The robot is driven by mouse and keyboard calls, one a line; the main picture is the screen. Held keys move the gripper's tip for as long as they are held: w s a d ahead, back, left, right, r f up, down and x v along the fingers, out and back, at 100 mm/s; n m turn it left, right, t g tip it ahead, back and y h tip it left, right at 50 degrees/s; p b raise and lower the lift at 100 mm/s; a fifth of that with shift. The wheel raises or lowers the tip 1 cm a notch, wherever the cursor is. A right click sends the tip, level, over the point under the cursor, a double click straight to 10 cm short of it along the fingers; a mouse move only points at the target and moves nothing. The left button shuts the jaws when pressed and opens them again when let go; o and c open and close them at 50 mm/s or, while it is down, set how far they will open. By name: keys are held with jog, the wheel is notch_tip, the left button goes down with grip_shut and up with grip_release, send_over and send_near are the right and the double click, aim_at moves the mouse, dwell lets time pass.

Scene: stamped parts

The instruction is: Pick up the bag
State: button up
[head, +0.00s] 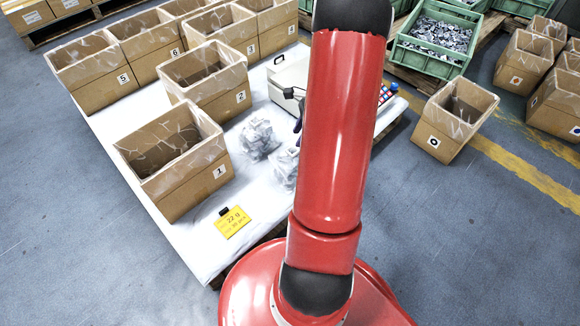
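Two clear, crumpled plastic bags with greyish contents lie on the white-covered table (185,240) in the head view. One bag (258,138) lies right of box 1 and shows whole. The other bag (284,168) lies nearer to me, and my red arm partly covers its right side. I cannot tell which bag is the one named. A small dark shape shows at the arm's left edge, too little to identify.
Open cardboard boxes marked 1 (180,189) and 2 (228,108) stand left of and behind the bags, with more boxes behind. A yellow card (234,222) lies at the front. A white case (288,78) sits behind the bags. Box 0 (440,145) is at right.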

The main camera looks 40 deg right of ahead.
aim_at(293, 142)
jog(key=x, duration=0.4)
jog(key=shift+a+f+b, duration=0.3)
jog(key=shift+b, duration=0.1)
grip_shut()
jog(key=shift+w+r, duration=0.1)
dwell(0.9)
